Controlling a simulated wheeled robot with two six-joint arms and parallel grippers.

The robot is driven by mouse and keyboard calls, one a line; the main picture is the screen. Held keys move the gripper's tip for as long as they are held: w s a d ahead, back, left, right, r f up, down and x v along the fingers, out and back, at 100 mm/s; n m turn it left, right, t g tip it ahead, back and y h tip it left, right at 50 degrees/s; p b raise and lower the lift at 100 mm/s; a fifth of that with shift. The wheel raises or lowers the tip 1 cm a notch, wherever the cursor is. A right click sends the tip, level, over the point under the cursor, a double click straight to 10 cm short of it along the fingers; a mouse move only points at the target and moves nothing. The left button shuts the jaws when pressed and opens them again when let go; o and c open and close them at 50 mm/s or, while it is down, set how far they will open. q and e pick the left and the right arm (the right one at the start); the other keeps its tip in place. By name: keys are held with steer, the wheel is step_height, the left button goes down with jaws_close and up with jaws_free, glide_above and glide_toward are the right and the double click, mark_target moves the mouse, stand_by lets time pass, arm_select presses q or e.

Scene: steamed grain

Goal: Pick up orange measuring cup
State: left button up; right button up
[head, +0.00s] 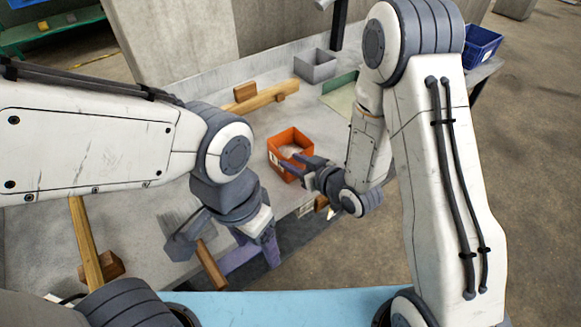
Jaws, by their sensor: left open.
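An orange open-topped container (290,137) stands on the grey table near its front edge, with something pale inside. I cannot make out a separate orange measuring cup, and cannot tell whether this container is it. My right gripper (289,163) is at the container's front right side, its fingers close to or overlapping the rim; contact and jaw opening are unclear. My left gripper (254,256) is open and empty, low at the table's front edge, pointing down and apart from the container.
A grey bin (315,66) and a pale green-edged tray (341,98) stand behind. Wooden bars (262,99) lie on the table (143,157). A wooden-handled brush (210,264) lies left of my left gripper. A blue crate (482,47) is at far right.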

mark_target(277, 151)
steer(key=b+x, duration=0.2)
steer(key=x, duration=0.7)
steer(key=shift+d+r, duration=0.15)
steer(key=shift+w, duration=0.15)
jaws_close()
arm_select(q)
step_height(277, 151, down, 4)
steer(key=shift+r, duration=0.15)
arm_select(e)
steer(key=shift+r, duration=0.1)
stand_by(0.9)
